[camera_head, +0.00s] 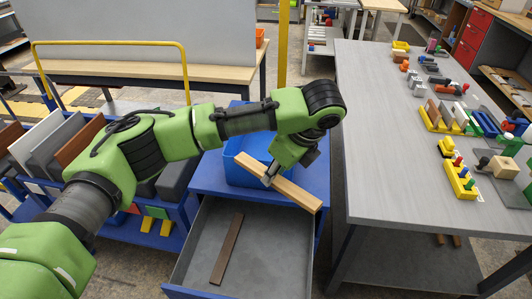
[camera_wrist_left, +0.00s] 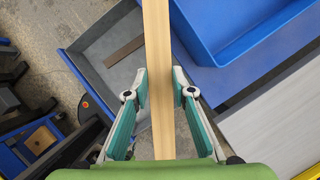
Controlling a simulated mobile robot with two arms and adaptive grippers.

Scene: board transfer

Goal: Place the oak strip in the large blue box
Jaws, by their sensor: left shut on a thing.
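My left gripper (camera_head: 270,178) is shut on the oak strip (camera_head: 300,196), a long pale bar, and holds it near its middle. In the left wrist view the strip (camera_wrist_left: 158,115) runs upright in the picture between the two fingers of the gripper (camera_wrist_left: 159,76). The large blue box (camera_head: 237,150) stands on a blue cabinet, partly hidden behind my arm. In the head view the strip crosses in front of the box's near side, and its near end reaches toward the cabinet's right edge. In the wrist view the box (camera_wrist_left: 238,50) lies right of the strip. My right gripper is out of view.
Below the box, an open grey drawer (camera_head: 262,255) holds a dark brown strip (camera_head: 227,248). A grey worktable (camera_head: 385,150) with several coloured parts stands at right. A blue cart with upright boards (camera_head: 78,140) stands at left, behind my arm.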

